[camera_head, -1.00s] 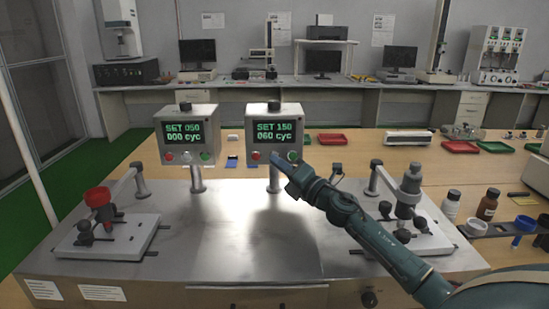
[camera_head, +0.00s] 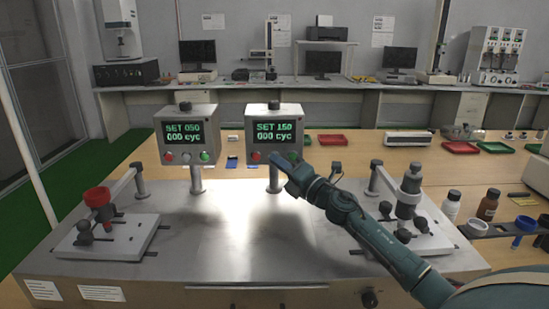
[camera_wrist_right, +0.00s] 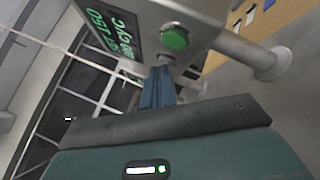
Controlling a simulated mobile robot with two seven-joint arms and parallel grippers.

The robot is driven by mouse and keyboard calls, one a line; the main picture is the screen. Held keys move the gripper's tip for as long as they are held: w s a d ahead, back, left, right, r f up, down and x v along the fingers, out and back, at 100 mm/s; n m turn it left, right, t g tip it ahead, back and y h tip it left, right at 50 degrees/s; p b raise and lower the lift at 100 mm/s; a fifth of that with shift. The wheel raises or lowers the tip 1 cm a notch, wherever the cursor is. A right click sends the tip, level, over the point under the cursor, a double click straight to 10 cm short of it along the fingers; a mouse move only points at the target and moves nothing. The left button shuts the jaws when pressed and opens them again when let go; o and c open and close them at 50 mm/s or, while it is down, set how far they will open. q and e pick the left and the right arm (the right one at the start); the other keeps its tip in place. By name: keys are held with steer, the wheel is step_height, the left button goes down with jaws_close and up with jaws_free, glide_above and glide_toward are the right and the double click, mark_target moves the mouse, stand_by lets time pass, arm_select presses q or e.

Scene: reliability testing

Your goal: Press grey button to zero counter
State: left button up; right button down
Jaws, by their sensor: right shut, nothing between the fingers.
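The right counter box (camera_head: 274,112) stands on a post and its display reads SET 150, 000 cyc. Its red button (camera_head: 256,156) shows at the lower left of the panel, and its green button (camera_wrist_right: 176,37) shows in the wrist view. My right gripper (camera_head: 276,159) is shut and empty, its blue fingertips (camera_wrist_right: 160,76) at the panel's button row between red and green. The fingers hide this box's grey button, so I cannot tell whether they touch it. The left counter box (camera_head: 186,112) reads SET 050, 000 cyc, with its grey button (camera_head: 186,156) in plain view. My left gripper is not in view.
A steel bench top (camera_head: 235,230) carries a test rig with a red knob (camera_head: 97,197) at left and another rig (camera_head: 408,190) at right. The bench middle is clear.

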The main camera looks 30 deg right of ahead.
steer(key=shift+s, duration=0.1)
steer(key=shift+s+a, duration=0.35)
steer(key=shift+s, duration=0.2)
steer(key=shift+p, duration=0.3)
steer(key=s+a, duration=0.1)
steer(key=s+p, duration=0.1)
steer(key=s, duration=0.1)
steer(key=s+a, duration=0.1)
steer(key=shift+s+a, duration=0.15)
steer(key=shift+a, duration=0.15)
stand_by(0.5)
